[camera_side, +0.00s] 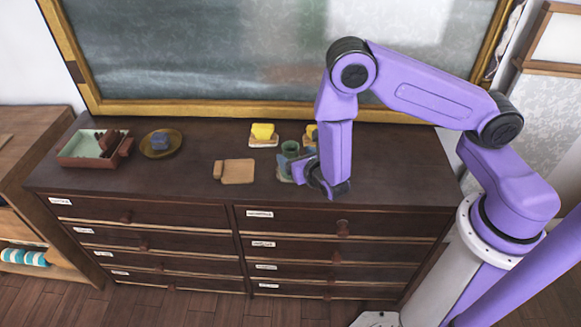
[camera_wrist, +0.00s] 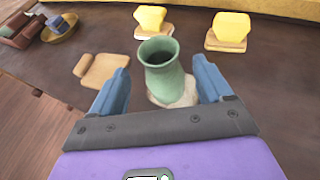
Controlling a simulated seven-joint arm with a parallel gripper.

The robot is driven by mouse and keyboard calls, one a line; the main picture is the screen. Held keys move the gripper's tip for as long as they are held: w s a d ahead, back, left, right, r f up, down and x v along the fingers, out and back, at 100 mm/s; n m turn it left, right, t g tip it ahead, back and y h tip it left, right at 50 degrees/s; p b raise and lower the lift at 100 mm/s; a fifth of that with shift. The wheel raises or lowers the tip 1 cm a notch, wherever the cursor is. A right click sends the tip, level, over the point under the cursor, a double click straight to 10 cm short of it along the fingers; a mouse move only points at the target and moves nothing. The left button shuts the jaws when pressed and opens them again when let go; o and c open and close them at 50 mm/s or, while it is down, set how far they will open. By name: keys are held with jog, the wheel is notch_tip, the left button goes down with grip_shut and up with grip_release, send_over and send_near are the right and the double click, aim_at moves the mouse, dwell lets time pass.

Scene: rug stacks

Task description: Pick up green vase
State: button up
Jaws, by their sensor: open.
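The green vase (camera_wrist: 163,75) stands upright on a pale base or mat (camera_wrist: 178,95) in the wrist view. Its dark open mouth faces up toward the camera. My gripper (camera_wrist: 164,82) is open, with one blue finger to the left of the vase and one to the right. I see gaps between the vase and both fingers. In the side view the vase (camera_side: 290,148) is on the dresser top, partly hidden by my gripper (camera_side: 305,171).
A wooden board (camera_side: 238,172) lies left of the vase. Yellow blocks on small boards (camera_side: 263,142) stand behind it. A bowl with a blue-grey object (camera_side: 160,144) and a green tray (camera_side: 75,156) with brown pieces are farther left. The dresser's front centre (camera_side: 190,184) is clear.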

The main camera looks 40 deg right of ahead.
aim_at(290, 148)
jog(key=shift+x, duration=1.05)
jog(key=x, duration=0.3)
jog(key=shift+w+d+f, duration=0.1)
jog(key=shift+w+f, duration=0.05)
jog(key=shift+f, duration=0.4)
jog(key=shift+w+d+f, duration=0.15)
jog(key=shift+w+f, duration=0.05)
jog(key=shift+w, duration=0.4)
jog(key=shift+c, duration=0.4)
jog(key=c, duration=1.2)
jog(key=shift+o, duration=0.2)
jog(key=shift+r, duration=0.2)
